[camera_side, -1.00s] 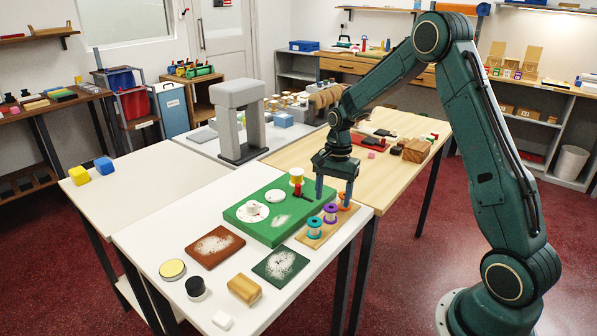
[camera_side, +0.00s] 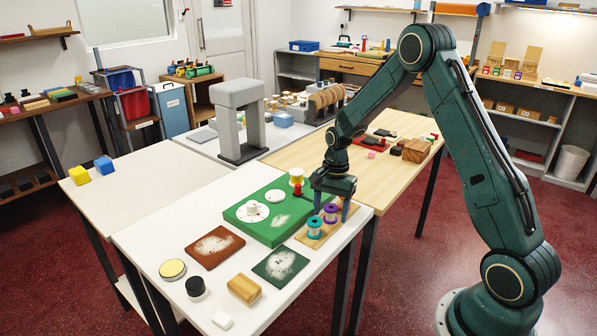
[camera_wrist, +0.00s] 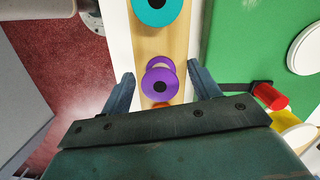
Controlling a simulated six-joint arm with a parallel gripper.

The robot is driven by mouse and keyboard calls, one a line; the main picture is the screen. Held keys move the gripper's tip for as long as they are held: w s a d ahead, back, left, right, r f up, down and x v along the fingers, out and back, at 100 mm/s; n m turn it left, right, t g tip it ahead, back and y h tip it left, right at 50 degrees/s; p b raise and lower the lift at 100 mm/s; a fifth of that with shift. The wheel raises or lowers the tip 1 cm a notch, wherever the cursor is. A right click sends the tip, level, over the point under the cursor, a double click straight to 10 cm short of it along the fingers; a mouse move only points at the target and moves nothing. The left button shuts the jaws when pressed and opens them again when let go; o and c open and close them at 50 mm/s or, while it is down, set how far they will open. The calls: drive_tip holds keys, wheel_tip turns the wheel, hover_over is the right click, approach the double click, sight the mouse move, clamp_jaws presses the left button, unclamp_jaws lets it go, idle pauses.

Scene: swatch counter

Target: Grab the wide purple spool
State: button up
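The purple spool (camera_side: 330,213) stands upright on a wooden board (camera_side: 303,236) at the right end of the white table. In the wrist view the spool (camera_wrist: 160,82) lies between the two fingers of my gripper (camera_wrist: 160,82), with a gap on each side. My gripper (camera_side: 332,207) is open and lowered over the board in the side view. A teal spool (camera_side: 314,228) stands just in front of the purple one, and it also shows at the top of the wrist view (camera_wrist: 154,8). An orange piece (camera_wrist: 161,105) is mostly hidden by my gripper.
A green board (camera_side: 262,232) with white discs lies left of the wooden board.

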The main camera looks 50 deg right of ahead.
sight(331, 207)
drive_tip(key=c, duration=1)
wheel_tip(331, 207, up, 20)
idle(0.3)
idle(0.4)
